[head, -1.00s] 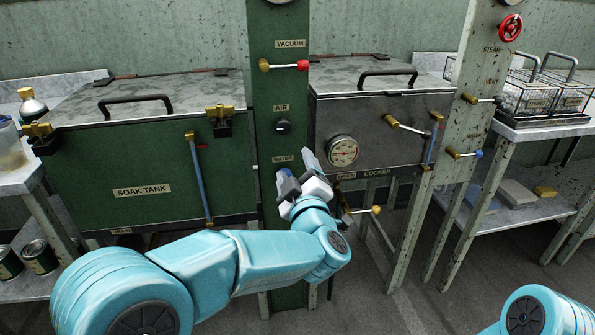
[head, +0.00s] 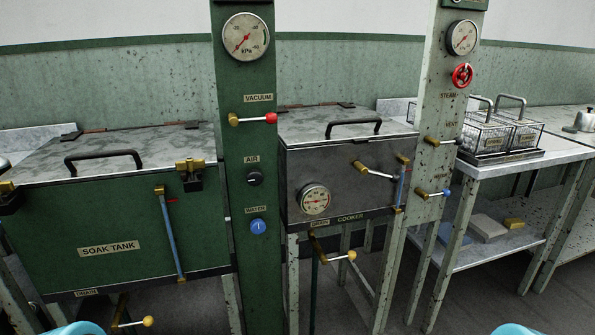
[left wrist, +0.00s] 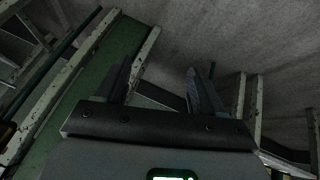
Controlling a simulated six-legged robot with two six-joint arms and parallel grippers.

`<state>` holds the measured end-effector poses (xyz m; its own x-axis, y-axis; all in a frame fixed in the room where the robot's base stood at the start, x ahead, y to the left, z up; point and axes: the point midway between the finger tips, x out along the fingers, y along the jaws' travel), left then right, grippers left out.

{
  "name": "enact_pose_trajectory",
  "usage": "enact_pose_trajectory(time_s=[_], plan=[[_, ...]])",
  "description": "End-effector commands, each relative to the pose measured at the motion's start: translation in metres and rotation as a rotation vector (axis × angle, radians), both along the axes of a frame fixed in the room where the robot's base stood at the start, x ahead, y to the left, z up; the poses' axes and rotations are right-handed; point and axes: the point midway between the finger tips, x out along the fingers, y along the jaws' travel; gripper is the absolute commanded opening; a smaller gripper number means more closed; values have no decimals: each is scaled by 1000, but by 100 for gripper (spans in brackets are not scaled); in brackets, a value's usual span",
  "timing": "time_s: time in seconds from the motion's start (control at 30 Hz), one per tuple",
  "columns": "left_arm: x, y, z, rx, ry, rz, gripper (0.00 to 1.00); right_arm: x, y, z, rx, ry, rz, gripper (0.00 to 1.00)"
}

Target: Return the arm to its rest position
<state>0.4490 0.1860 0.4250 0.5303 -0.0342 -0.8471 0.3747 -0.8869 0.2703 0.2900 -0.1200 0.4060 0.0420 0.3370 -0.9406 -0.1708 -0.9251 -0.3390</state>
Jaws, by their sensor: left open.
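My left gripper (left wrist: 160,88) shows in the left wrist view with its two dark fingers spread apart and nothing between them. In the head view only a small teal piece of my arm shows at the bottom left edge, and the left gripper is out of that picture. Another teal piece of mine shows at the bottom right edge. My right gripper is in neither view. The blue water knob (head: 258,227) on the green panel (head: 250,290) stands clear with nothing touching it.
The green soak tank (head: 110,225) is at left and the grey cooker (head: 350,190) is right of the panel, both lids down. A steam post (head: 425,200) stands further right. Wire baskets (head: 500,135) sit on the right bench (head: 540,158). Open floor lies below.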

Motion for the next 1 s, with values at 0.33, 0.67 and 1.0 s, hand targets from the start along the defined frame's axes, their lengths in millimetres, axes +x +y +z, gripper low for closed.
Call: enact_pose_trajectory(time_s=[0.33,0.67,1.0], plan=[[-159,-66,-19,-206,441,-377,69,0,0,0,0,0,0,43],[-160,-66,85,-210,454,-372,69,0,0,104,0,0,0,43],[-159,-66,209,-210,452,-371,69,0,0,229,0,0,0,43]])
